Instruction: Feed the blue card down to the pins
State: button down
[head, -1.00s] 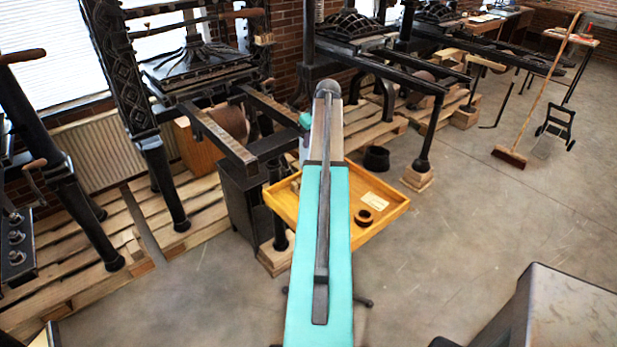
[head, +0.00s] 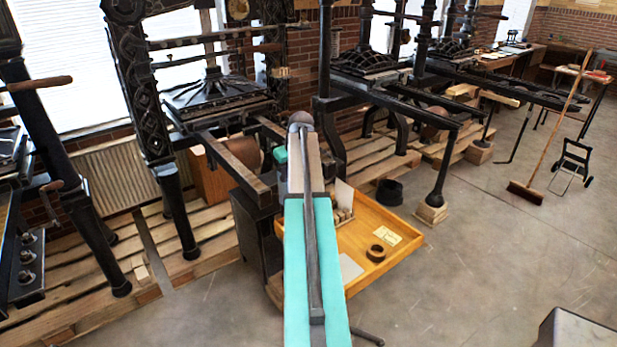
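No blue card and no pins can be made out. A wooden tray (head: 398,265) stands in front of the middle press, partly hidden by my teal arm. In it, a pale card (head: 344,195) stands upright near small wooden blocks (head: 341,216). A light flat sheet (head: 350,268) lies near the arm. A cream label (head: 388,236) and a brown ring (head: 376,253) lie to the right. My arm reaches up the middle of the picture; its gripper end is not seen, so its hold cannot be told.
The middle hand press (head: 218,95) stands on pallets (head: 75,270) behind the tray. More presses (head: 372,65) stand along the wall. A black bucket (head: 389,192) is on the floor behind the tray. A broom (head: 525,191) and a trolley (head: 571,165) are right. The concrete floor (head: 480,270) at right is mostly clear.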

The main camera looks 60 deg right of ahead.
jog(key=w+a+r+n+b, duration=0.1)
jog(key=w+a, duration=0.3)
jog(key=a, duration=0.6)
jog(key=w+a+b, duration=0.1)
jog(key=w+a, duration=0.4)
jog(key=a, duration=0.5)
jog(key=w+a+r+n+b, duration=0.1)
jog(key=w+a, duration=0.3)
jog(key=a, duration=0.7)
jog(key=s+a+n+y+b, duration=0.1)
jog(key=a+b, duration=0.1)
jog(key=a, duration=2.6)
jog(key=shift+a+r+b, duration=0.25)
jog(key=shift+r+b, duration=0.1)
jog(key=shift+b, duration=0.05)
jog(key=shift+d, duration=0.15)
